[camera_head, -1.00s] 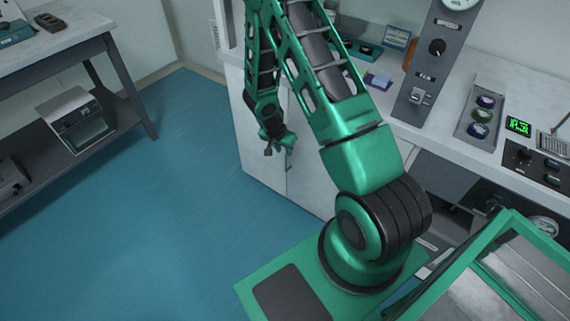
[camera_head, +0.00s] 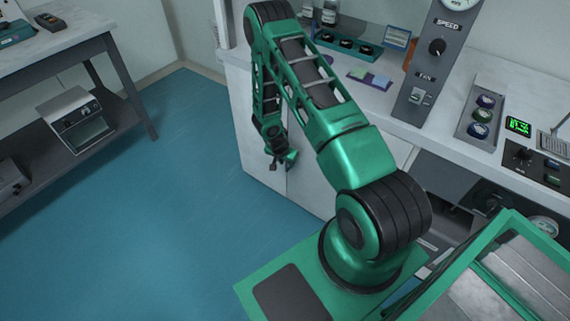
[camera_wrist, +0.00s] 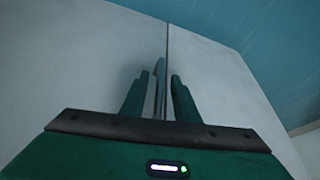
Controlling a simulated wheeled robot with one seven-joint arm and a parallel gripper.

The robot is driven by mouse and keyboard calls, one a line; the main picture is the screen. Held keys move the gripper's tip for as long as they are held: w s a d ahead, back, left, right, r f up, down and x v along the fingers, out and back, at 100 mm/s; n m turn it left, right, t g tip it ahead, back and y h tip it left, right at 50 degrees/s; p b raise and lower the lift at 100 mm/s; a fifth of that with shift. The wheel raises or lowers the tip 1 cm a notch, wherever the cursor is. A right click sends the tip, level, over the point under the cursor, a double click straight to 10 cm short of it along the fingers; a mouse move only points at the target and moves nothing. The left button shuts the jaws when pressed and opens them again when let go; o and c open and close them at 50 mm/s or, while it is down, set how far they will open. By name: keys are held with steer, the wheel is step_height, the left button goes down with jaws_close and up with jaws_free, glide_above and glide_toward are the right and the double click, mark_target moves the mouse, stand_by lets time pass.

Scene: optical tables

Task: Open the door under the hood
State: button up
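The white cabinet under the worktop has a door front (camera_head: 308,181), with a vertical seam between two panels. The door is shut. In the wrist view, the pale panels (camera_wrist: 75,55) meet at a dark seam. A dark bar handle (camera_wrist: 161,82) stands up close beside the seam. My gripper (camera_wrist: 161,78) has one finger on each side of the handle, with narrow gaps visible, so it looks open around it. Contact cannot be told. In the head view, my gripper (camera_head: 284,160) is small and low in front of the cabinet, hiding the handle.
The blue floor (camera_head: 190,200) left of the cabinet is clear. A side table (camera_head: 70,45) with a lower shelf stands at the left. The worktop (camera_head: 385,105) carries a control panel (camera_head: 430,70) and small items. A grey-green frame (camera_head: 460,270) is close at lower right.

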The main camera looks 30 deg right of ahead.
steer(key=shift+w+d+f, duration=0.1)
steer(key=shift+f, duration=0.15)
jaws_close()
